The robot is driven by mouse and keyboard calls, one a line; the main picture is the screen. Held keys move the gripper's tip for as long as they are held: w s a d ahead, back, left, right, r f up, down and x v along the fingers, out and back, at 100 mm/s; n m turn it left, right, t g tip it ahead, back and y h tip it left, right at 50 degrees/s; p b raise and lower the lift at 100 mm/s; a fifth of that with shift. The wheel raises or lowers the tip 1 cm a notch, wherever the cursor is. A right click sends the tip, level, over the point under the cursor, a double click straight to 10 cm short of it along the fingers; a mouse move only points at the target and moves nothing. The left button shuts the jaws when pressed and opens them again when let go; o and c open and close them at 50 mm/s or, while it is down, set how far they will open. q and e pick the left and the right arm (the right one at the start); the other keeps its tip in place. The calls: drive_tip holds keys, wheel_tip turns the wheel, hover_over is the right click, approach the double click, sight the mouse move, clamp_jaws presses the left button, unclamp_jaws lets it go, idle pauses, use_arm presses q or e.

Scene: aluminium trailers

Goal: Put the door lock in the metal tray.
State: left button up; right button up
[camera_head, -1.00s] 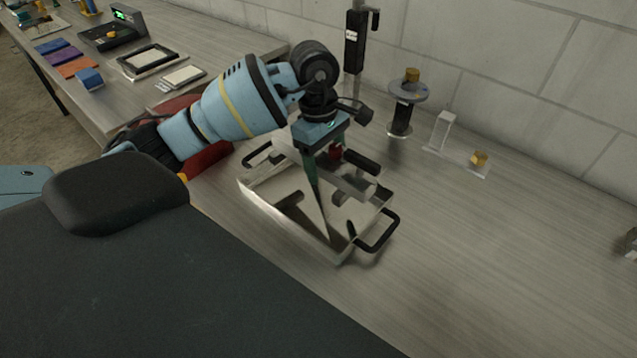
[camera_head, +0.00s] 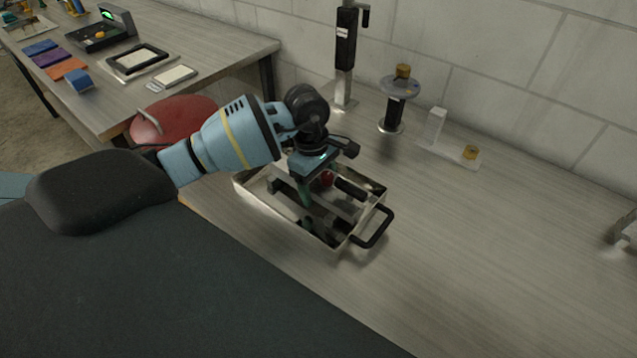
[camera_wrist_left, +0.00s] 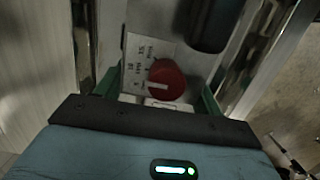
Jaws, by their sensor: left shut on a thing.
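The metal tray (camera_head: 268,208) is a shallow, shiny box with black handles on the bench, below my left arm. My left gripper (camera_head: 312,195) points down into it, shut on the door lock (camera_head: 340,206). The lock is a grey metal piece with a black handle and a red knob; it is inside the tray's outline, low between its walls. Whether it touches the tray floor I cannot tell. In the left wrist view the door lock (camera_wrist_left: 166,80) shows its red knob and printed label between the green fingers. My right gripper is not in view.
Behind the tray stand a black-and-silver post (camera_head: 346,55), a round-topped stand (camera_head: 396,105) and a clear plate with a small yellow part (camera_head: 470,153). A red stool (camera_head: 172,118) is beyond the bench's left edge.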

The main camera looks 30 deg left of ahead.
use_arm(q)
drive_tip(key=shift+r, duration=0.1)
drive_tip(key=o, duration=1.5)
drive_tip(key=shift+f, duration=0.2)
drive_tip(key=shift+r, duration=0.1)
drive_tip(key=r, duration=0.4)
drive_tip(key=a+r, duration=0.1)
drive_tip(key=r, duration=0.7)
drive_tip(key=shift+a, duration=0.35)
